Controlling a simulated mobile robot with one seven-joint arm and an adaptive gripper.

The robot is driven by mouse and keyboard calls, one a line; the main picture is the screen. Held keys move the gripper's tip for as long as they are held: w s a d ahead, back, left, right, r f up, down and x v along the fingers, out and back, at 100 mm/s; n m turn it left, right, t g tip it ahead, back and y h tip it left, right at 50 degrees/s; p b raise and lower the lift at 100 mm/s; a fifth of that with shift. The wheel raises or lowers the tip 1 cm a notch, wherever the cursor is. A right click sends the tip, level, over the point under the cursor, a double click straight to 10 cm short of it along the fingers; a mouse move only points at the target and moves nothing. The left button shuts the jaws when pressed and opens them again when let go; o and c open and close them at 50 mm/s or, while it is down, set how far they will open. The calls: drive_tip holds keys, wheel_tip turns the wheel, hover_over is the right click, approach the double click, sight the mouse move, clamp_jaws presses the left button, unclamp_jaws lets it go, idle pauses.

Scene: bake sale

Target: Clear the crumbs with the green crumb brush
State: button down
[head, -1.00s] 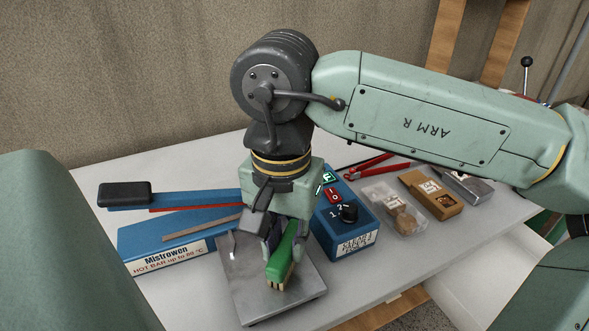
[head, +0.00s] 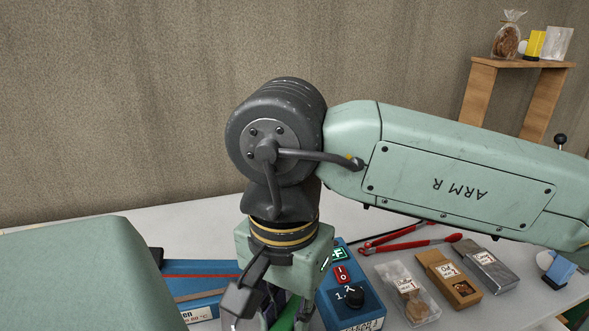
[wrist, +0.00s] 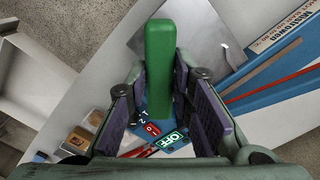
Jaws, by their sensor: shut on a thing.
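My gripper (wrist: 165,105) is shut on the green crumb brush (wrist: 160,65). In the wrist view the brush's green body stands between the two dark finger pads; its bristles are hidden there. In the head view only a bit of the green brush (head: 286,316) shows at the bottom edge, below my gripper (head: 284,308). A grey metal plate (wrist: 200,40) lies beneath and behind the brush in the wrist view; most of it is out of the head view. I cannot make out crumbs.
A blue control box (head: 350,292) with a dial stands right beside my gripper. A blue hot bar sealer (head: 205,285) lies to the left. Red-handled tongs (head: 410,238), a clear cookie bag (head: 408,292), a brown box (head: 448,278) and a grey packet (head: 487,268) lie to the right.

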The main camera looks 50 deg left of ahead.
drive_tip(key=shift+r+p, duration=0.6)
drive_tip(key=shift+r, duration=0.5)
